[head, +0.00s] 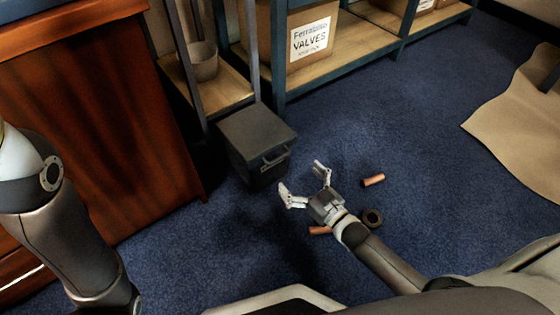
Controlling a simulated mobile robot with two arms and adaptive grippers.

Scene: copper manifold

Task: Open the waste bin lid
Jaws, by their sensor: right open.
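The waste bin (252,157) is a dark grey box on the blue carpet, in front of the shelves. Its lid (257,130) lies flat and shut on top. A handle (276,158) sticks out near the lid's edge, on the side facing my right gripper. My right gripper (302,180) is open and empty, its fingers spread towards the bin, apart from the handle in the picture. The exact gap in depth is hard to tell. My left arm comes in at the left, and its gripper is out of the picture.
A copper pipe piece (373,180) and a dark ring (372,217) lie on the carpet by my right gripper; another copper piece (319,230) is partly under it. A wooden cabinet (95,120) stands left. Shelves hold a pot (204,62) and box (305,42). A tan sheet (520,125) lies right.

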